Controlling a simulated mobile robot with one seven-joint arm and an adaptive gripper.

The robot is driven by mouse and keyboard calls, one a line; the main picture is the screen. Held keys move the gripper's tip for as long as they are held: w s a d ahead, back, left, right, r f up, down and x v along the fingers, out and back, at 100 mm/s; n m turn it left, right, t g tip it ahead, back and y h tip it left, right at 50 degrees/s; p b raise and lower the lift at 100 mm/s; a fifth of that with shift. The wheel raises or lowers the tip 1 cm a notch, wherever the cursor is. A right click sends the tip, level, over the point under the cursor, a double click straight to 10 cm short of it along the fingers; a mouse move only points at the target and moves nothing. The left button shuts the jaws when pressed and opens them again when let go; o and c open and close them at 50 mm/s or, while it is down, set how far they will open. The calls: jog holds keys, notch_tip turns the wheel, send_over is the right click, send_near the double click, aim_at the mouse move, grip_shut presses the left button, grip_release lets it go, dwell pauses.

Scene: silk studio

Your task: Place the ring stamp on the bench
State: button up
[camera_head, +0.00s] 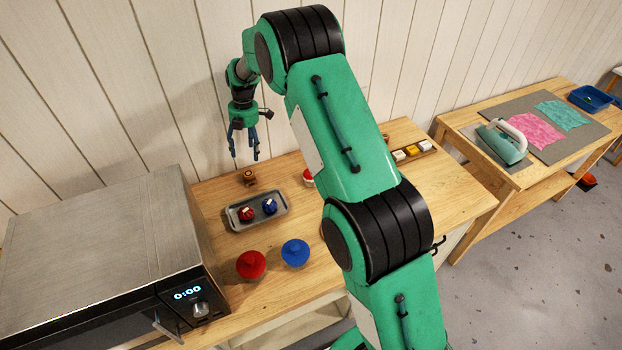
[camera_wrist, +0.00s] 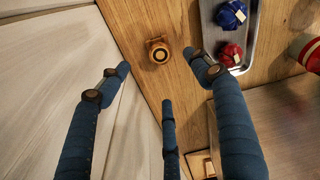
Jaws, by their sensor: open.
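A small round wooden stamp with a dark ring on its top, which looks like the ring stamp (camera_head: 248,177), stands on the wooden bench (camera_head: 455,190) behind the metal tray, near the wall. It also shows in the wrist view (camera_wrist: 158,50), in the upper middle. My gripper (camera_head: 244,155) hangs above the bench with its fingers pointing down, close over the stamp. Its blue fingers (camera_wrist: 157,72) are spread and empty in the wrist view, and the stamp appears between the two upper fingertips, apart from them.
The metal tray (camera_head: 239,223) holds a red bundle (camera_head: 246,213) and a blue bundle (camera_head: 270,206). Red (camera_head: 251,264) and blue (camera_head: 296,252) lidded pots stand in front. An oven-like appliance (camera_head: 95,260) is at left. My arm hides part of the bench.

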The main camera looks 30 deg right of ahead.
jog(key=s+d+r+m+t, duration=0.15)
jog(key=s+r+m, duration=0.45)
jog(key=s+r, duration=0.75)
jog(key=s+d+r+m+t, duration=0.15)
jog(key=s+r+m, duration=0.35)
jog(key=s+r, duration=0.8)
jog(key=s+r+m+t, duration=0.1)
jog(key=s+m, duration=0.5)
jog(key=s, duration=0.7)
jog(key=s+d+r+m+t+h, duration=0.1)
jog(key=s+r+m, duration=0.3)
jog(key=s, duration=1)
jog(key=shift+d+m+t, duration=0.3)
jog(key=shift+m+t, duration=0.3)
jog(key=shift+m, duration=0.5)
notch_tip(320, 180, down, 9)
jog(key=b, duration=0.9)
